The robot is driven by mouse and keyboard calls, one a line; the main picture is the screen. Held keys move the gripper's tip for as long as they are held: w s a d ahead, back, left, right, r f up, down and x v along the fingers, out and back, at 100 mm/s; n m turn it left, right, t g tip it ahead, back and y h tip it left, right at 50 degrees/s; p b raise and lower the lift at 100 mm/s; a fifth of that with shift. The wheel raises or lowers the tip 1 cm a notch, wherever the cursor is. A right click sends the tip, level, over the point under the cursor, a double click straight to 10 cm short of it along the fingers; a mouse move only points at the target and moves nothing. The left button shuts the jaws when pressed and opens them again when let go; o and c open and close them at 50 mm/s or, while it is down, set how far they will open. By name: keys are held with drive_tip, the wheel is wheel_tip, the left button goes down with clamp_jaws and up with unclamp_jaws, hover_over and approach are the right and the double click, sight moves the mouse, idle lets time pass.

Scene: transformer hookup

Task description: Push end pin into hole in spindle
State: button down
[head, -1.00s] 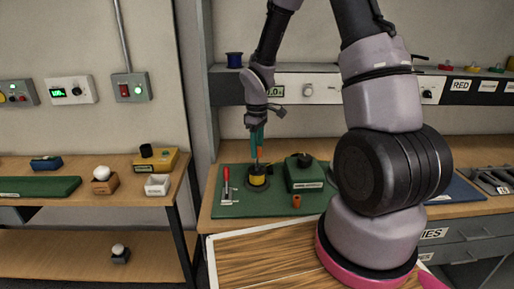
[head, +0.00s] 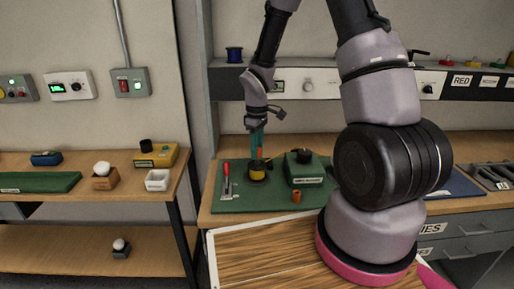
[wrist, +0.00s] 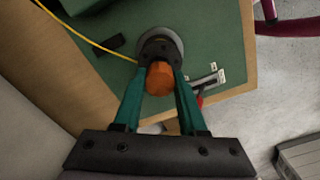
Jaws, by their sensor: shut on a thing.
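My gripper (wrist: 160,72) points down over the green mat, its teal fingers shut on an orange cylindrical piece (wrist: 160,78), which I take to be the end pin. In the wrist view the spindle's grey round base (wrist: 172,38) shows just beyond the fingertips. The hole is hidden by the held piece and fingers, so I cannot tell whether the pin is in it.
A yellow wire (wrist: 85,38) runs to the spindle.

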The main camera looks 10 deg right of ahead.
drive_tip(key=shift+f, duration=0.85)
drive_tip(key=shift+c, duration=1.9)
unclamp_jaws()
drive_tip(key=shift+r, duration=0.15)
drive_tip(key=shift+r, duration=2.4)
wheel_tip(320, 180, up, 11)
drive_tip(key=shift+f, duration=0.1)
